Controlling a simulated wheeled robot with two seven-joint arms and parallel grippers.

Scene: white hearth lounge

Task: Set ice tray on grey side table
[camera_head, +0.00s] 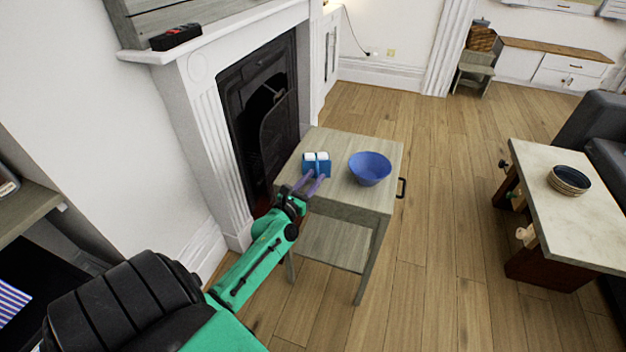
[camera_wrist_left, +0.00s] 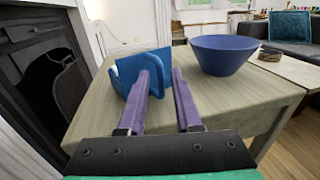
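The grey side table (camera_head: 345,146) stands by the fireplace; its bare top also shows in the wrist view (camera_wrist_left: 215,105). A small blue item with two white tops (camera_head: 317,168), likely the ice tray, stands on its left part. In the wrist view it shows as upright blue panels (camera_wrist_left: 128,70). My left gripper (camera_head: 318,180) has purple fingers reaching over the table's near edge, just in front of the blue item. My right gripper is not in view.
A blue-purple bowl (camera_head: 370,168) stands on the table to the right of the blue item, and also shows in the wrist view (camera_wrist_left: 222,55). The fireplace (camera_head: 262,110) is close on the left. A coffee table (camera_head: 585,215) stands right, with open floor between.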

